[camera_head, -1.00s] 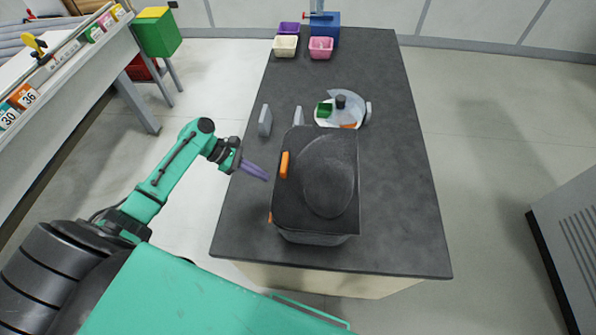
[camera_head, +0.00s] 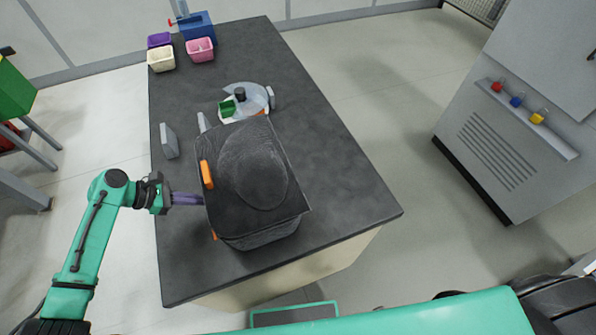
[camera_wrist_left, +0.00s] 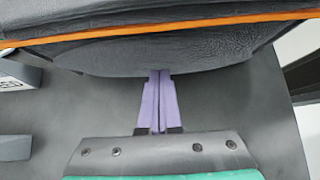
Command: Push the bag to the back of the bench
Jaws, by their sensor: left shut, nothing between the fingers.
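The black bag (camera_head: 252,170) with orange trim lies on the dark bench (camera_head: 320,165), towards its near end. My left gripper (camera_head: 200,199) has shut purple fingers and points at the bag's left side. In the left wrist view the bag (camera_wrist_left: 150,50) fills the top, and the fingertips (camera_wrist_left: 158,75) reach its lower edge. I cannot tell whether they touch it. My right gripper is not in view.
A round clear-walled device (camera_head: 246,100) stands just behind the bag, with grey blocks (camera_head: 169,141) to its left. Purple, cream (camera_head: 161,59) and pink (camera_head: 200,49) bins and a blue vise (camera_head: 197,24) stand at the far end. The bench's right side is clear.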

